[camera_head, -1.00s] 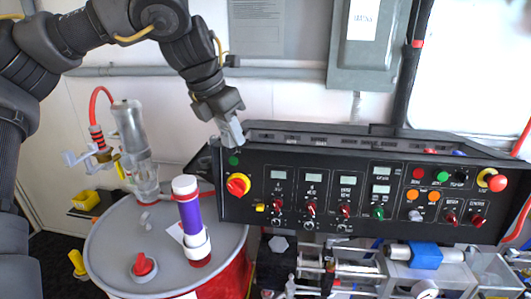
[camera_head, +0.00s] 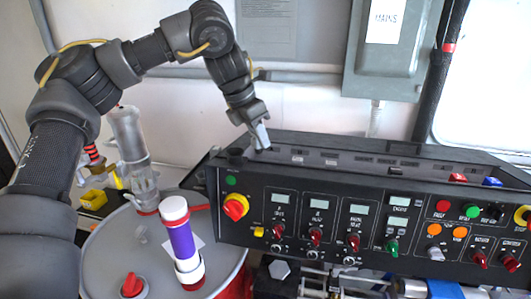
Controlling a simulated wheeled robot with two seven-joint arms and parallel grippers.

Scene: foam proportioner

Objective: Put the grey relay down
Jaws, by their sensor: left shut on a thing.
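My left gripper (camera_head: 260,136) reaches in from the upper left and points down over the left end of the black control console's top (camera_head: 345,150). It is shut on the grey relay (camera_head: 262,140), a small light-grey piece of which little shows between the fingers. The relay's lower end is close to the console top; I cannot tell whether it touches. My right gripper is not in view.
The console top has a row of dark slots, with a red block (camera_head: 457,178) and a blue block (camera_head: 492,181) at its right. A drum (camera_head: 105,255) with a purple-and-white cylinder (camera_head: 182,240) stands at front left. A grey mains box (camera_head: 385,50) hangs behind.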

